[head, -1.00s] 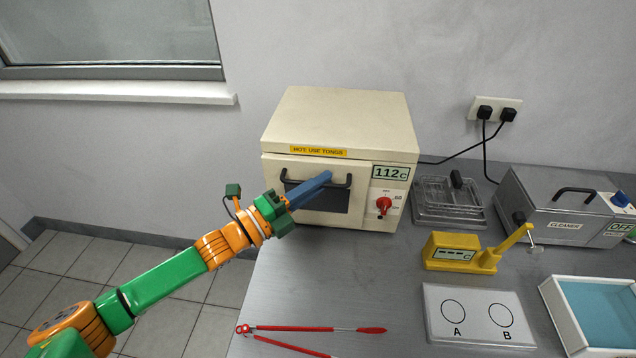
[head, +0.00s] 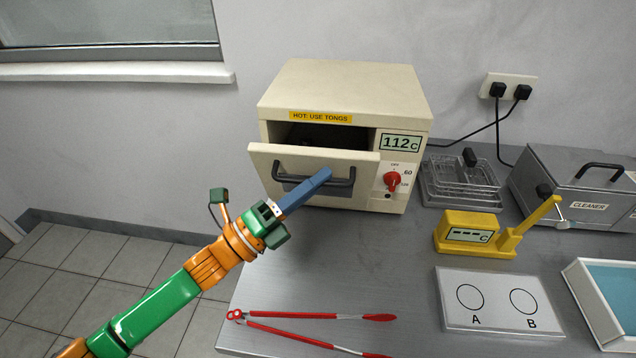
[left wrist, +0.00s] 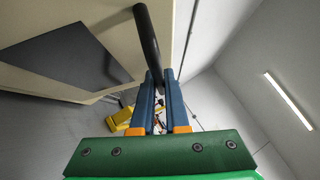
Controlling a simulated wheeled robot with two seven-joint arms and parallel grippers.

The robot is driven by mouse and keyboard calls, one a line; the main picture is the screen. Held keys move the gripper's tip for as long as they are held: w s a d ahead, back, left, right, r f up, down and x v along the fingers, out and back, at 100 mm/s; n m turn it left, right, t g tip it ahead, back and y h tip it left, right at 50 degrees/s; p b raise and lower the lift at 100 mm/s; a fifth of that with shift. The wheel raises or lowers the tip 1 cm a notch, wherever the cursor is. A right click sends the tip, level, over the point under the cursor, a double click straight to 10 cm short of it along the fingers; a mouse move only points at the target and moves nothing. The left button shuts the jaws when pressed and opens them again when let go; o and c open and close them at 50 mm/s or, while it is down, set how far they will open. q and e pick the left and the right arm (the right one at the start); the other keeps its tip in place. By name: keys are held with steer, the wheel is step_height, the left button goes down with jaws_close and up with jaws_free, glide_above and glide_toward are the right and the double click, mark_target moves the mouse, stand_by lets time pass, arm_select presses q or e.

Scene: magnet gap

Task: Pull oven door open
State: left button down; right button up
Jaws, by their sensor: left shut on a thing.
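The cream oven (head: 343,85) stands at the back of the steel table with its display reading 112 C. Its door (head: 262,158) is partly open, swung out and downward, and a dark gap shows above it. My left gripper (head: 322,176) is shut on the dark door handle (head: 342,190), its blue fingers around the bar. My right gripper is not in view.
Red tongs (head: 300,315) lie at the table's front left. A yellow meter (head: 467,235), a plate marked A and B (head: 498,302), a wire basket (head: 460,185), a cleaner box (head: 585,180) and a blue tray (head: 605,295) fill the right side. Bare table lies before the oven.

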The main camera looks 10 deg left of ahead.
arm_select(q)
steer(key=s+f+m+h+b, duration=0.2)
steer(key=f+b, duration=0.1)
steer(key=b, duration=0.2)
steer(key=shift+s+m, duration=0.3)
steer(key=shift+m, duration=0.1)
steer(key=shift+s+f+m+g+h+b, duration=0.1)
steer(key=shift+s+m+g+h+b, duration=0.35)
steer(key=shift+m+b, duration=0.45)
